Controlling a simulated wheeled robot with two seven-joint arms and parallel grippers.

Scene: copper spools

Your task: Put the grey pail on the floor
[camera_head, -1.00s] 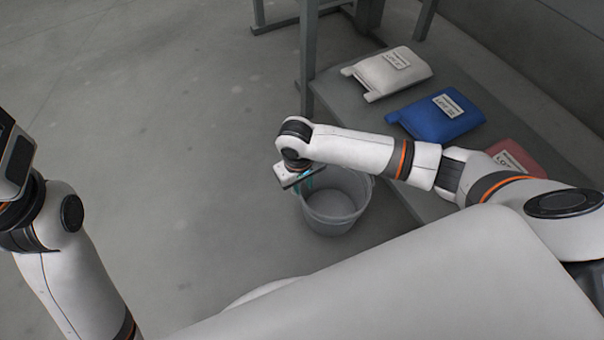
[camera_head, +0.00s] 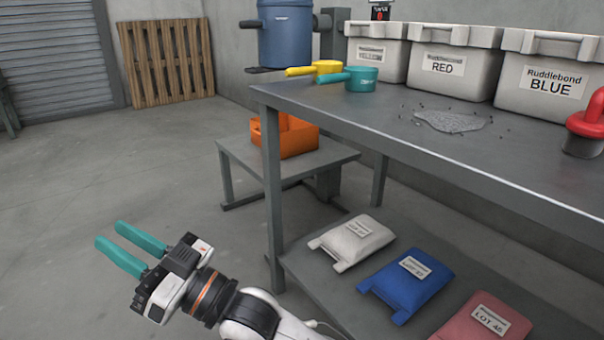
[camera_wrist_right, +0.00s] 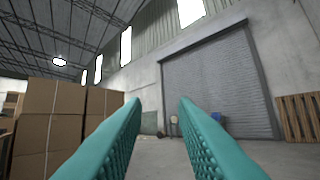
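The grey pail is in neither view at this moment. My right gripper (camera_head: 130,243) is at the lower left of the head view, raised above the bare floor, with its two teal fingers apart. It also shows in the right wrist view (camera_wrist_right: 158,120), where the fingers are spread with nothing between them. The floor (camera_head: 120,190) is bare grey concrete to the left of the workbench. My left gripper is not in view.
The workbench (camera_head: 400,140) carries scoops, labelled bins and grey powder. Its lower shelf (camera_head: 330,300) holds white, blue and red bags. A low table (camera_head: 240,155) bears an orange box. A wooden pallet (camera_head: 165,60) leans at the back. Cartons (camera_wrist_right: 60,120) are stacked left in the wrist view.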

